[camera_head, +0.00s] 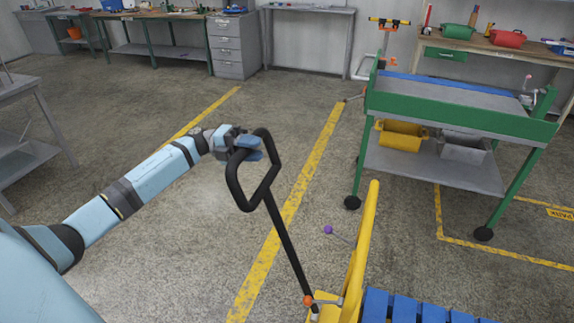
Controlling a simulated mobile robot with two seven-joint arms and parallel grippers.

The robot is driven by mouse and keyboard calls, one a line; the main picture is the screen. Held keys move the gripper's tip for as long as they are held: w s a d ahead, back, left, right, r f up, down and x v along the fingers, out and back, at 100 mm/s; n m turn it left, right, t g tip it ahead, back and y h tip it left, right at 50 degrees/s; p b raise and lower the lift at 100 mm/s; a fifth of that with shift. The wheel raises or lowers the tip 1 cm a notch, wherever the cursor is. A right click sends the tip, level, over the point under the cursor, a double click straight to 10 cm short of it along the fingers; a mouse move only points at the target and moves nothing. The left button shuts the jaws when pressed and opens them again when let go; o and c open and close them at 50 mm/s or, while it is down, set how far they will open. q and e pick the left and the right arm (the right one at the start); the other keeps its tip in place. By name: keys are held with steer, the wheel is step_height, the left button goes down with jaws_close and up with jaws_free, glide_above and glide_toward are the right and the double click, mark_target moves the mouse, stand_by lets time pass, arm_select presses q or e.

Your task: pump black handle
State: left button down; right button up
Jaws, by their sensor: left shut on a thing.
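The black handle (276,226) is a long bar with a loop at its top, leaning up and to the left from the base of a yellow frame at the bottom centre. My left gripper (250,152) is shut on the upper part of the loop. Its arm reaches in from the lower left. The fingers partly hide the loop where they hold it. My right gripper is not in view.
The yellow frame (362,250) with blue slats (405,308) stands at the bottom right. A green wheeled cart (455,117) with a yellow bin (401,137) is at the right. Workbenches line the back wall. The floor beyond the handle is open.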

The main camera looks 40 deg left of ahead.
arm_select(q)
steer(key=s+a+f+h+b, duration=0.1)
steer(key=s+a+f+b, duration=0.1)
steer(key=a, duration=0.6)
steer(key=s+a+f+h+b, duration=0.1)
steer(key=s+a+f+b, duration=0.1)
steer(key=a+f+b, duration=0.3)
steer(key=a+b, duration=0.1)
steer(key=a, duration=0.2)
steer(key=shift+s+a+t+b, duration=0.15)
steer(key=shift+a+t+b, duration=0.15)
steer(key=shift+a+b, duration=0.1)
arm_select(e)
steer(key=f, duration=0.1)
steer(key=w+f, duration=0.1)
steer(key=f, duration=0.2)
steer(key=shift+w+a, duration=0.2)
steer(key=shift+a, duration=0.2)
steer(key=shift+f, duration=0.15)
